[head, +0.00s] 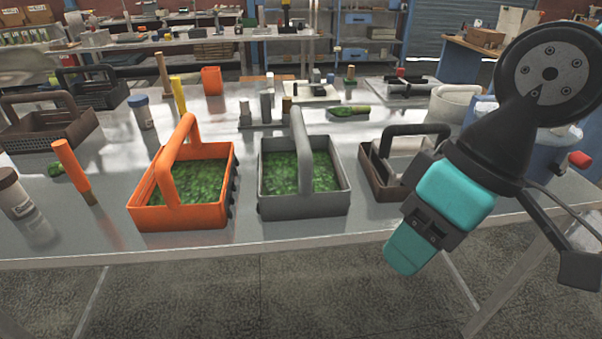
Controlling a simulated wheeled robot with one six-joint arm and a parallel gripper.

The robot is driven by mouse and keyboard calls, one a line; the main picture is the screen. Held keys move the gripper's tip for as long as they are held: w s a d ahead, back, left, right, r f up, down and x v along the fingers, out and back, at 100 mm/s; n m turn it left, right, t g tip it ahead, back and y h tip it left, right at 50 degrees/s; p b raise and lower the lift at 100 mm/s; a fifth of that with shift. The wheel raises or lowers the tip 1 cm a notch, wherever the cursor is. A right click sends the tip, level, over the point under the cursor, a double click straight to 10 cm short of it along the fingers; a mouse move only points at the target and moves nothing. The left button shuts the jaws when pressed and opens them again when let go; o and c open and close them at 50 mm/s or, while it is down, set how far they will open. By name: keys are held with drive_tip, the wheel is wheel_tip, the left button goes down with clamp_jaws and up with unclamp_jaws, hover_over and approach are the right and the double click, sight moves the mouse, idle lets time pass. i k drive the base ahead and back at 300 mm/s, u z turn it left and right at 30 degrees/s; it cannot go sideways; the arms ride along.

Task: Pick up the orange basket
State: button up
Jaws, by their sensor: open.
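The orange basket (180,218) stands upright near the front edge of the metal table, left of the middle. It has a tall arched handle and holds green leafy-looking material. My gripper (405,255) is at the right, in front of the table's front edge, with teal parts pointing down and left. It is open and well apart from the orange basket. The gap between its fingers is hard to make out from this angle.
A grey basket (305,208) with green contents stands just right of the orange one. A brown basket (380,188) with a dark handle is farther right.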

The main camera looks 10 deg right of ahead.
sight(186, 186)
drive_tip(key=z, duration=1)
drive_tip(key=i, duration=0.95)
drive_tip(key=u, duration=0.45)
